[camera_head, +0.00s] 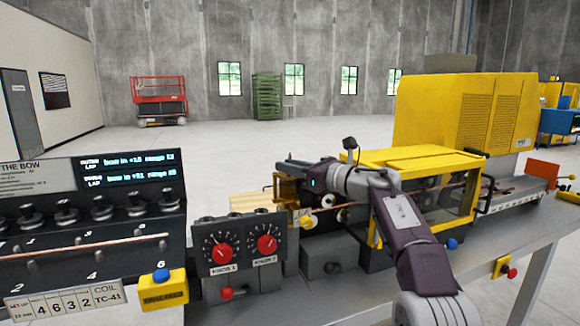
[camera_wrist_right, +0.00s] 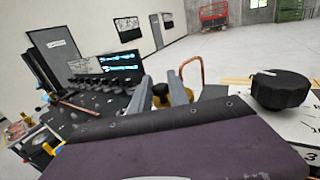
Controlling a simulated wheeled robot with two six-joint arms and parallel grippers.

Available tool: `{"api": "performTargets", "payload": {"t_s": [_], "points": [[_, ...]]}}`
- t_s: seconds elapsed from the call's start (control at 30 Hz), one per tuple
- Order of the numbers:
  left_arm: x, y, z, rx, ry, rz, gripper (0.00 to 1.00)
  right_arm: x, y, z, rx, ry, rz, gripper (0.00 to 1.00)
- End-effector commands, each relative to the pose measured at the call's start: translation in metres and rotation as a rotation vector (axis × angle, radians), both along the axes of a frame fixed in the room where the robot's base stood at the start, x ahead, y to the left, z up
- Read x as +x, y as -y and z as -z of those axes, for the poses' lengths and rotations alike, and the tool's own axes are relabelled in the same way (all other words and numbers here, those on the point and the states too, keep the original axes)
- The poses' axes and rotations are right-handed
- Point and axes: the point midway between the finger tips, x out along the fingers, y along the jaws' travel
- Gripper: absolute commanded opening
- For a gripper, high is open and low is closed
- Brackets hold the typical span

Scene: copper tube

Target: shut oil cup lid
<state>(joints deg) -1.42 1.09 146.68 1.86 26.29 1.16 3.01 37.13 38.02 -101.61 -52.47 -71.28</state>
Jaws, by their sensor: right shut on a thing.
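My right gripper (camera_wrist_right: 163,88) shows its two grey fingers in the right wrist view. They are closed around a small black knob (camera_wrist_right: 160,89) with a yellow part below it. This looks like the oil cup lid, but whether the lid is up or down cannot be told. In the head view my right gripper (camera_head: 284,163) reaches left over the brass-coloured part (camera_head: 288,190) of the machine. The cup itself is mostly hidden there by the gripper. My left gripper is not in view.
A bent copper tube (camera_wrist_right: 192,70) stands close beside the fingers. A large black knob (camera_wrist_right: 281,88) is at the right of the wrist view. A yellow-framed guard (camera_head: 410,157) stands right of the gripper. The dial box (camera_head: 243,250) and control panel (camera_head: 85,215) are to the left.

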Motion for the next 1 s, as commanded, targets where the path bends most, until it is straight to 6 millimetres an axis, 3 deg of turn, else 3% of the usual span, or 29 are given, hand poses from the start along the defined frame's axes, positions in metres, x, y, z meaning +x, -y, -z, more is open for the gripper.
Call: {"api": "performTargets", "payload": {"t_s": [0.03,0.07,0.1,0.8,0.87,1.0], "points": [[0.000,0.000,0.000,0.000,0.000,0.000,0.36,0.000,-0.001,0.004,-0.004,-0.008,-0.004,0.00],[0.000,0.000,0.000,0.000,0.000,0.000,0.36,0.000,-0.001,0.004,-0.004,-0.008,-0.004,0.30],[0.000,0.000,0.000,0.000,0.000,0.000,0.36,0.000,-0.001,0.004,-0.003,-0.007,-0.004,0.41],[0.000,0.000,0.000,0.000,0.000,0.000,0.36,0.000,0.001,0.000,0.000,0.001,0.004,0.41],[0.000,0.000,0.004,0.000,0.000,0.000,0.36,0.000,0.000,0.001,-0.001,0.001,0.011,0.41],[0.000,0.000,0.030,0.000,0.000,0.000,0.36,-0.004,-0.004,0.009,-0.004,0.000,0.090,0.41]]}}
